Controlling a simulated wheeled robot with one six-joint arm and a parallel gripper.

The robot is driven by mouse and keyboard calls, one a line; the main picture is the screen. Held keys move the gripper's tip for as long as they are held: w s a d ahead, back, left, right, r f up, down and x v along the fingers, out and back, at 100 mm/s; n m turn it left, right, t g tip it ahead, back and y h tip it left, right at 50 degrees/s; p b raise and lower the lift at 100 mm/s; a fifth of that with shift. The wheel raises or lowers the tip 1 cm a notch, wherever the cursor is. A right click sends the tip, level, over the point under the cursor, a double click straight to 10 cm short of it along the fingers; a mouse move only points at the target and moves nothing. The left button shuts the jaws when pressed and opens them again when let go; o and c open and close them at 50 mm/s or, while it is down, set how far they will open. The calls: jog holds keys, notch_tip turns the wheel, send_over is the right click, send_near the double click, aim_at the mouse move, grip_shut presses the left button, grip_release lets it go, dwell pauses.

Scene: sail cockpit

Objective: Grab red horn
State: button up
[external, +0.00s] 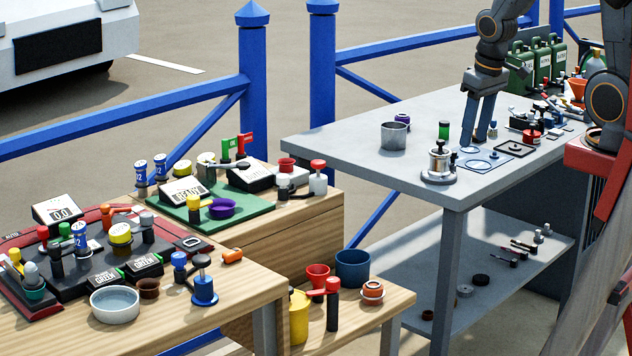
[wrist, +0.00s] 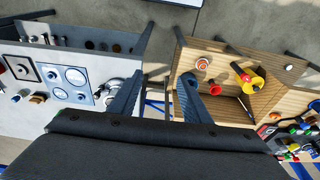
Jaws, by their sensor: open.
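My gripper (external: 476,136) is open and empty, pointing down above the grey workbench (external: 352,139). Its two spread fingers also show in the wrist view (wrist: 156,92). Which thing is the red horn is not certain. A small red flared cup (external: 318,275) stands on the low wooden shelf at the lower middle, well away from my gripper; it also shows in the wrist view (wrist: 213,87), right of the right finger. Beside it are a yellow can (external: 299,318) and a black post with a red top (external: 332,291). An orange-red funnel shape (external: 577,87) is at the workbench's far right.
A blue bucket (external: 352,267) and an orange-and-white ring-like piece (external: 372,291) share the shelf. A wooden table (external: 190,330) at left is crowded with small parts. Green canisters (external: 540,60) are behind.

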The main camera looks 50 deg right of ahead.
jog(key=o, duration=0.4)
jog(key=shift+o, duration=0.2)
jog(key=w+a+f+n+t+b, duration=0.1)
jog(key=w+a+f, duration=0.15)
jog(key=w, duration=0.35)
jog(key=w+a+f+n+b, duration=0.2)
jog(key=w+f, duration=0.2)
jog(key=w, duration=0.1)
jog(key=n+y+b, duration=0.3)
jog(key=n, duration=0.3)
send_over(319, 269)
jog(key=s+d, duration=0.2)
notch_tip(319, 269, down, 18)
jog(key=b+x, duration=0.1)
jog(key=x, duration=0.1)
jog(key=shift+w+a+f+b, duration=0.1)
jog(key=shift+a+f+b, duration=0.15)
jog(key=shift+b, duration=0.1)
jog(key=shift+b+x, duration=1.15)
jog(key=shift+x, duration=1.35)
